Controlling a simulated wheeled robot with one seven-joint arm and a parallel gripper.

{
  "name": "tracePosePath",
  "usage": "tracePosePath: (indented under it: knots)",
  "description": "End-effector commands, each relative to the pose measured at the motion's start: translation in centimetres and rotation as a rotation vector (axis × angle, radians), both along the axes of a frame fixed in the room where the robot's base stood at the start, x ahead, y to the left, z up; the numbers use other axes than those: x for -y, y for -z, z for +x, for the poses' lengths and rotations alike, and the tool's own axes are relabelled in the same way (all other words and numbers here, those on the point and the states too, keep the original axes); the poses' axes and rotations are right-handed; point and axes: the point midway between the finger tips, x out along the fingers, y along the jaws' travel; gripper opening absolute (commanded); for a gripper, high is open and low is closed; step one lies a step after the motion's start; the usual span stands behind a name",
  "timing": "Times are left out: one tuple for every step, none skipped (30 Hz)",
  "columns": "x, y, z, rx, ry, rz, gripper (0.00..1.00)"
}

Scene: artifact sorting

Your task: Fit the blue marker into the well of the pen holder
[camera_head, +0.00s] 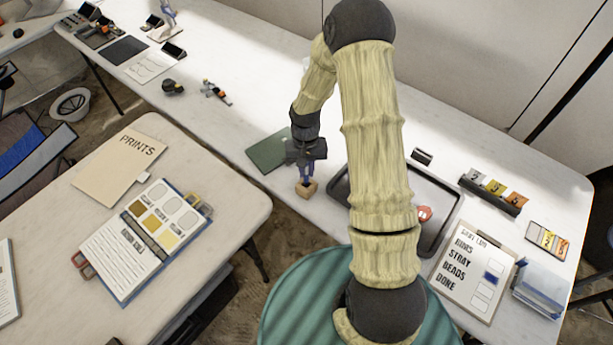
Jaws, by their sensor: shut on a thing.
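My gripper (306,166) points down over the table edge side of the long white table, left of my arm's large links. The pen holder (306,189), a small tan wooden block, stands directly below the gripper near the table's front edge. The marker's lower end is at or just above the holder's top. I cannot tell whether it is inside the well, which the gripper and marker hide.
A green mat or book (266,153) lies left of the gripper. A dark tray (440,240) with a red item (424,213) lies to the right, partly behind my arm. A clipboard list (470,285) is further right. A second table (220,190) stands front left.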

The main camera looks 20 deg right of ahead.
Motion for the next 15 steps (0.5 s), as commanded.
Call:
tracePosePath:
  knots:
    - [0.0, 0.0, 0.0, 0.0, 0.0, 0.0, 0.0]
    - [0.0, 0.0, 0.0, 0.0, 0.0, 0.0, 0.0]
    - [0.0, 0.0, 0.0, 0.0, 0.0, 0.0, 0.0]
    - [0.0, 0.0, 0.0, 0.0, 0.0, 0.0, 0.0]
    - [0.0, 0.1, 0.0, -0.001, 0.0, 0.0, 0.0]
    - [0.0, 0.3, 0.0, -0.002, 0.0, 0.0, 0.0]
    - [0.0, 0.6, -0.1, -0.002, 0.0, 0.0, 0.0]
    - [0.0, 0.9, -0.1, -0.003, -0.001, 0.001, 0.0]
    - [0.0, 1.4, -0.1, -0.003, -0.002, 0.001, 0.0]
    - [0.0, 1.8, -0.1, -0.004, -0.002, 0.001, 0.0]
    - [0.0, 2.3, -0.1, -0.005, -0.002, 0.001, 0.0]
    - [0.0, 2.8, -0.1, -0.004, -0.001, 0.001, 0.0]
    - [0.0, 3.2, -0.1, -0.004, 0.0, 0.0, 0.0]
    - [0.0, 3.5, -0.1, -0.004, 0.0, 0.0, 0.0]
    - [0.0, 3.9, -0.1, -0.002, -0.001, -0.001, 0.0]
